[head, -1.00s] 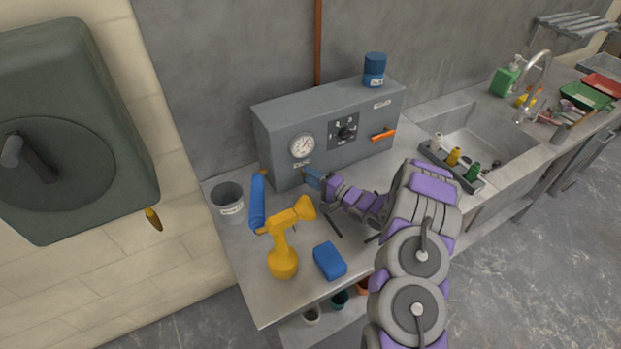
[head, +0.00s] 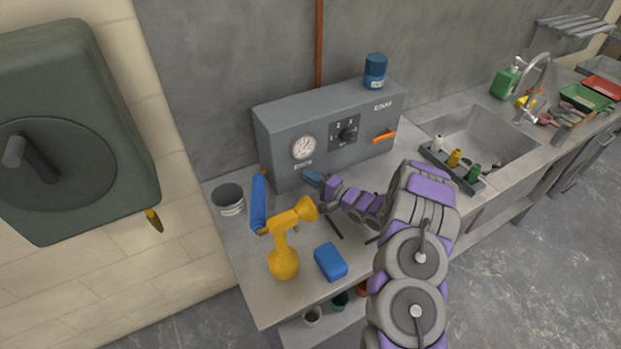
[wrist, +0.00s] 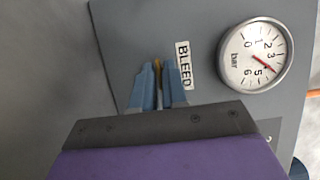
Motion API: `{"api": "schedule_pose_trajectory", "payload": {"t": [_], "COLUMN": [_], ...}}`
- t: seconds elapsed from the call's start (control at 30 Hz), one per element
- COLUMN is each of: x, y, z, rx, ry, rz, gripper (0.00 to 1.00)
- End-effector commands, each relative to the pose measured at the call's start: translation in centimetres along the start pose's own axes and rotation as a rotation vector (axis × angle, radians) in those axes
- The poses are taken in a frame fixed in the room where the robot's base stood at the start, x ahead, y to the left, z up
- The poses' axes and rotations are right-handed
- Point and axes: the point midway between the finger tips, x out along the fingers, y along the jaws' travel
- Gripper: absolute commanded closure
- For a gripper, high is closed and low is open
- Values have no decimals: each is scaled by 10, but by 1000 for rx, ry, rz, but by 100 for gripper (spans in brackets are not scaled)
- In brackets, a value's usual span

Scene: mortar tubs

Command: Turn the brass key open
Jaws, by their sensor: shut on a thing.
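The brass key (wrist: 158,68) shows as a thin yellow sliver between the fingertips in the wrist view, beside the BLEED label (wrist: 184,65). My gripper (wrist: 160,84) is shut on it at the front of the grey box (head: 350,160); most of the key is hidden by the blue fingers. In the head view my gripper (head: 313,179) is at the box's lower left front, below the gauge, and the key is hidden there. The round white gauge (wrist: 255,56) has a red needle pointing between 4 and 5; it also shows in the head view (head: 303,148).
An orange lever (head: 384,136) and a black dial (head: 347,134) are on the box front. A sink (head: 485,135) lies to the right.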

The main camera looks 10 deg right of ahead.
Motion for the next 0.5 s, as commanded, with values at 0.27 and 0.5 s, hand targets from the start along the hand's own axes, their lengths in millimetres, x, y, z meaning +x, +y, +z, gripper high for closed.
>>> {"api": "schedule_pose_trajectory", "payload": {"t": [0.27,0.5], "x": [0,-1], "y": [2,-2], "z": [1,1], "rx": [-42,-179], "ry": [-2,-2], "rz": [27,85], "gripper": [100,100]}}
